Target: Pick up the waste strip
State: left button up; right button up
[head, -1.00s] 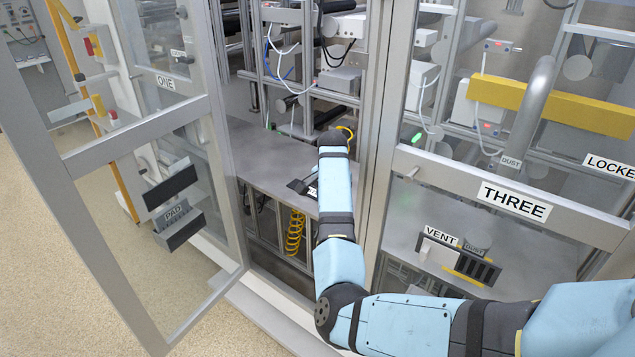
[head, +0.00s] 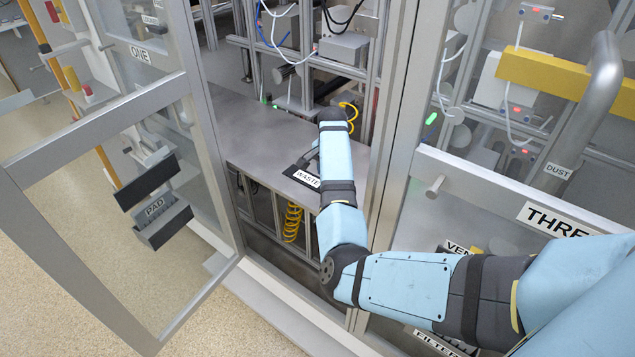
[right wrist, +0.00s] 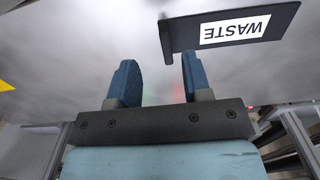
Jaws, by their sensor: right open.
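A dark plate with a white WASTE label (head: 306,179) lies on the grey shelf inside the open cabinet, just left of my right forearm. It also shows in the right wrist view (right wrist: 183,42) at the upper right, beyond the right-hand finger. My left gripper is not in view.
The glass door marked ONE (head: 90,110) stands open at the left, carrying a PAD holder (head: 163,222). A frame post (head: 392,130) and door THREE (head: 480,200) stand right of my arm. A yellow coiled hose (head: 292,222) hangs below the shelf (head: 250,140).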

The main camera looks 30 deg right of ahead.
jog(key=f, duration=0.8)
jog(key=shift+w+d+f, duration=0.1)
jog(key=shift+w+f, duration=0.15)
jog(key=shift+w, duration=0.05)
grip_shut()
